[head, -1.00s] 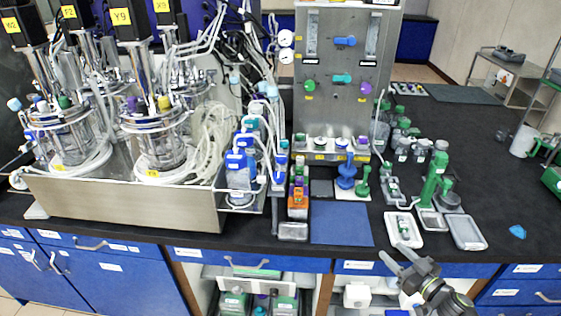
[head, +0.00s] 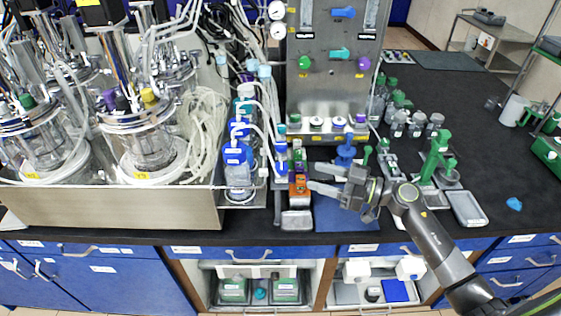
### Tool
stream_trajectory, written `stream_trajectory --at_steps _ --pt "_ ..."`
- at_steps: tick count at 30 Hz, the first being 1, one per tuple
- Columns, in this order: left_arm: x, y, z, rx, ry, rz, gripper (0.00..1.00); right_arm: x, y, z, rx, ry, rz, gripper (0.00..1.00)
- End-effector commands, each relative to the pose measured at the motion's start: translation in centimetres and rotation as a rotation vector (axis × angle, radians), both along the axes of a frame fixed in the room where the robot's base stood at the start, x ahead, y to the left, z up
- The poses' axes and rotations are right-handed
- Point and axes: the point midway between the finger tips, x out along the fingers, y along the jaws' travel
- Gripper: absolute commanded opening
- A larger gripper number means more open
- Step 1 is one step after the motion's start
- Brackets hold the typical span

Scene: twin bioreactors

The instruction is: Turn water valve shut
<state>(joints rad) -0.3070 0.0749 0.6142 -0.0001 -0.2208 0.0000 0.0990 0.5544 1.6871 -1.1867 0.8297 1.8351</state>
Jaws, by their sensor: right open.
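A steel control panel (head: 325,95) stands upright at the back of the bench. It carries a blue handle (head: 343,12), a teal handle (head: 340,54), a green knob (head: 304,63) and a purple knob (head: 364,63). Labels are too small to read, so I cannot tell which one is the water valve. My right gripper (head: 312,178) is open, with its fingers pointing left. It is in front of and below the panel, over the blue mat and close to a small orange block (head: 299,190). It appears empty. My left gripper is out of view.
Two glass bioreactors (head: 140,145) with tubing stand in a steel tray (head: 110,207) at left. Blue-capped bottles (head: 238,172) stand beside the panel. A blue stand (head: 345,152) and a green stand (head: 436,155) are near my right arm. The bench at far right is mostly clear.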

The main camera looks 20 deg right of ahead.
Motion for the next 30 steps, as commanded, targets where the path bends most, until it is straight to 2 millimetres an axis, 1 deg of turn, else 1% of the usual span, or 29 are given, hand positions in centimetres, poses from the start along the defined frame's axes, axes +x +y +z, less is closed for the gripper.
stream_trajectory --at_steps 1,6,12,15,21,29,30 --pt "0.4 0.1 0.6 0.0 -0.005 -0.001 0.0 0.7 0.8 0.3 0.005 -0.002 0.0 0.5" --pt "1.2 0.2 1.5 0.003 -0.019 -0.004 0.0 2.7 3.4 0.4 0.007 -0.001 0.0 0.5" --pt "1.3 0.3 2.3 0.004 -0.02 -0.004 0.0 4.9 6.3 0.3 0.004 -0.001 0.0 0.5" --pt "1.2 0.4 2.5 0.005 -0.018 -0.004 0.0 5.8 7.3 0.2 0.004 0.0 -0.001 0.5" --pt "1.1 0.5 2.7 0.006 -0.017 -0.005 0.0 6.7 8.4 0.0 0.0 0.0 -0.001 0.5" --pt "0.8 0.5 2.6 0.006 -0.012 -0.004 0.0 6.8 8.5 -0.1 0.0 0.0 -0.001 0.5" --pt "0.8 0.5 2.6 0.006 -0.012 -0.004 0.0 6.7 8.4 -0.1 0.0 0.0 -0.001 0.49"
